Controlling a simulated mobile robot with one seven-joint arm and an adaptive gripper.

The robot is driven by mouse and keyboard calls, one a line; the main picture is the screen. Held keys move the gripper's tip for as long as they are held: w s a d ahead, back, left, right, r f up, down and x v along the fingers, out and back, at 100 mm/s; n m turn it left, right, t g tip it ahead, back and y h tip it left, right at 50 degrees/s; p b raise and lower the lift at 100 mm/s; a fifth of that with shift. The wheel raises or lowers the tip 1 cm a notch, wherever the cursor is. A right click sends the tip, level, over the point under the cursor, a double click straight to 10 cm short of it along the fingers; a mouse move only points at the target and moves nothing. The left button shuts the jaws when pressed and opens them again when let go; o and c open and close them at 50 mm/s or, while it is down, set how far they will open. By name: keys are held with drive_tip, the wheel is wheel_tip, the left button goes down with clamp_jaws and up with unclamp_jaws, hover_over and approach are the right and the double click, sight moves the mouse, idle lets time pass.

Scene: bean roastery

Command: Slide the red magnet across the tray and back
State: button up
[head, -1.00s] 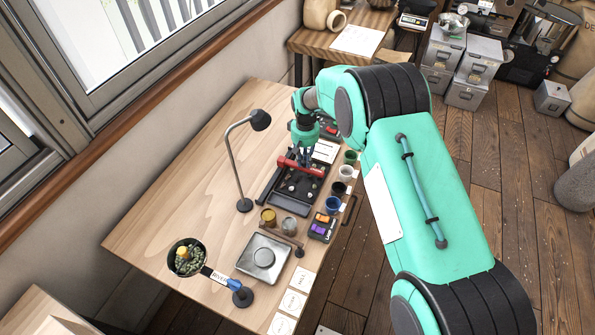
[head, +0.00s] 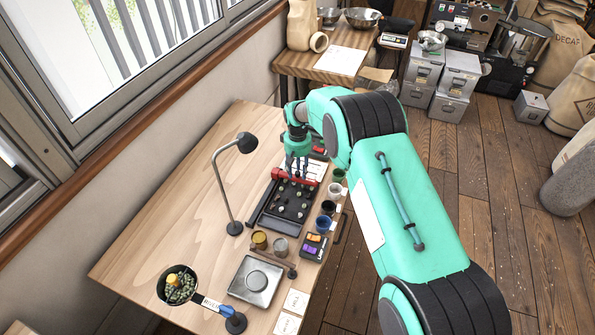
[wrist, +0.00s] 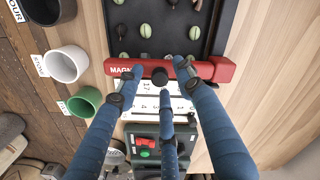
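The red magnet (wrist: 215,69) is a long bar with white lettering, lying across the far end of the dark tray (wrist: 187,12). In the head view the magnet (head: 281,174) sits at the tray's far end, next to a white card. The tray (head: 266,221) holds several green and dark beans. My gripper (head: 297,172) has blue fingers that come down onto the middle of the magnet. In the wrist view my gripper (wrist: 159,72) has two fingers reaching onto the bar and one between them at a black round part. It looks closed on the bar; the exact contacts are partly hidden.
A white cup (wrist: 66,64) and a green cup (wrist: 85,103) stand beside the tray. A black lamp (head: 234,228) stands on the other side. A device with red and green buttons (wrist: 148,143) lies beyond the magnet.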

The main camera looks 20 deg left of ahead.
sight(298, 172)
drive_tip(key=shift+r, duration=0.1)
wheel_tip(298, 172, up, 12)
idle(0.9)
idle(0.3)
